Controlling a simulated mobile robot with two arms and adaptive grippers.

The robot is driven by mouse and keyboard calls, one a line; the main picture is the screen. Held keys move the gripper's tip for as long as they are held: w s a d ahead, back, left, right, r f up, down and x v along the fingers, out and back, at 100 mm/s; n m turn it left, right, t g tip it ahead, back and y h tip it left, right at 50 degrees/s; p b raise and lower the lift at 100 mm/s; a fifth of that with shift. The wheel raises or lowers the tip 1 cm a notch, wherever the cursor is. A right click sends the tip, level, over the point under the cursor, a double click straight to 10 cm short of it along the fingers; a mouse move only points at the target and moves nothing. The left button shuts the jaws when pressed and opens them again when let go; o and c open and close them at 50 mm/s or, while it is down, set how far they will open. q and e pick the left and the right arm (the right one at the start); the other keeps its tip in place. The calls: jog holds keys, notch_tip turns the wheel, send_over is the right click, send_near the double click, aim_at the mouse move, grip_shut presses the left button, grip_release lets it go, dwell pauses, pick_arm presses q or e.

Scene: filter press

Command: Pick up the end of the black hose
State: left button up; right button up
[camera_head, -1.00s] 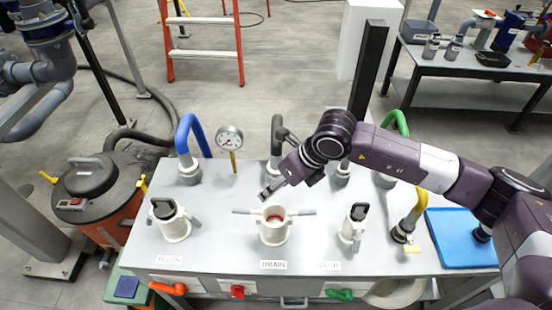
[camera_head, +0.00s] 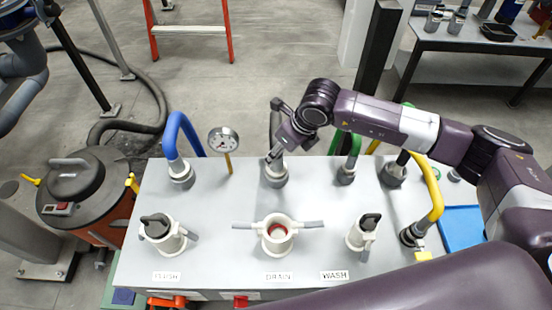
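The black hose (camera_head: 275,122) stands up at the back middle of the grey table. Its lower end meets a grey collar (camera_head: 276,176) on the table top. My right gripper (camera_head: 273,131) reaches in from the right, at the hose just above this collar. Its fingers look spread, one high and one low near the hose. I cannot tell whether they touch it. The gripper and wrist hide part of the hose. My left gripper is not in view.
A blue hose (camera_head: 171,134) and a gauge (camera_head: 223,140) stand left of the black hose. A green hose (camera_head: 354,151) and a yellow hose (camera_head: 433,187) stand right. White FLUSH, DRAIN (camera_head: 278,238) and WASH ports line the front. An orange drum (camera_head: 103,220) stands left.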

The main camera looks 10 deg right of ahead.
jog(key=p+x, duration=0.1)
jog(key=x, duration=0.3)
jog(key=shift+w+d, duration=0.1)
jog(key=shift+d, duration=0.05)
jog(key=shift+w+f+p, duration=0.15)
jog(key=shift+f+p, duration=0.15)
jog(key=shift+f, duration=0.15)
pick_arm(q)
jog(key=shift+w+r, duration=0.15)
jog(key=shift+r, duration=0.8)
pick_arm(e)
grip_shut()
